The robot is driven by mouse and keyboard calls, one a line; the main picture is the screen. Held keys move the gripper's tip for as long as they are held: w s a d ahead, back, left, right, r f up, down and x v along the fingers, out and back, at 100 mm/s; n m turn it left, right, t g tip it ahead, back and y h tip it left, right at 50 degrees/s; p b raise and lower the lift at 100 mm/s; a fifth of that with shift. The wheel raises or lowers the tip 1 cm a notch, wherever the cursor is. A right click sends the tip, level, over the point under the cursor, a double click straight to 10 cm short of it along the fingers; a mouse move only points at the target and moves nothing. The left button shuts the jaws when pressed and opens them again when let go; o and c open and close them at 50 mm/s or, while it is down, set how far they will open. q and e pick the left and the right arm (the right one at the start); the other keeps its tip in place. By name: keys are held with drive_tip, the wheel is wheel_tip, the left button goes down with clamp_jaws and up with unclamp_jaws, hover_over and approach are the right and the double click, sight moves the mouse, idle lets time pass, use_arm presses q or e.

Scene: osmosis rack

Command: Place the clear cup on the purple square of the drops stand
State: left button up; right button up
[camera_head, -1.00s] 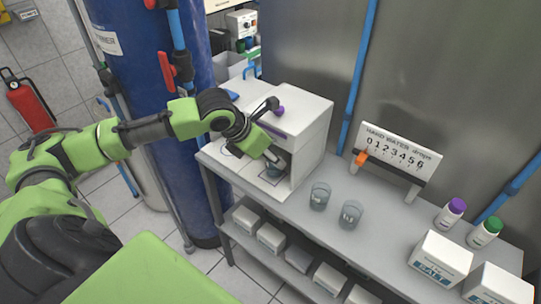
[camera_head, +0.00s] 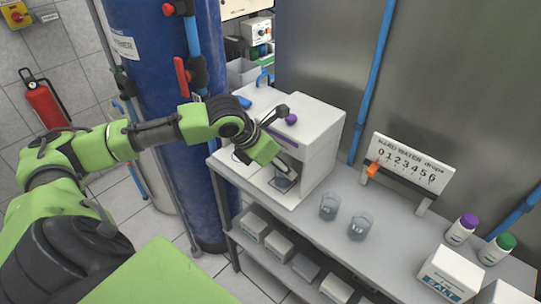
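My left gripper (camera_head: 285,168) reaches into this recess from the left, right at the cup. Its fingers are small and partly hidden, so I cannot tell whether they grip the cup. I cannot make out a purple square under the cup. My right gripper is not in view.
Two clear cups, one (camera_head: 329,207) beside the other (camera_head: 359,227), stand on the bench (camera_head: 395,220). A hard water drops sign (camera_head: 411,162) stands behind. Purple-capped (camera_head: 462,229) and green-capped (camera_head: 496,249) bottles and a salt box (camera_head: 449,273) are at the right. A blue tank (camera_head: 160,60) is left.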

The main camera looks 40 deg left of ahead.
use_arm(q)
drive_tip(key=v, duration=1.1)
drive_tip(key=shift+r, duration=0.1)
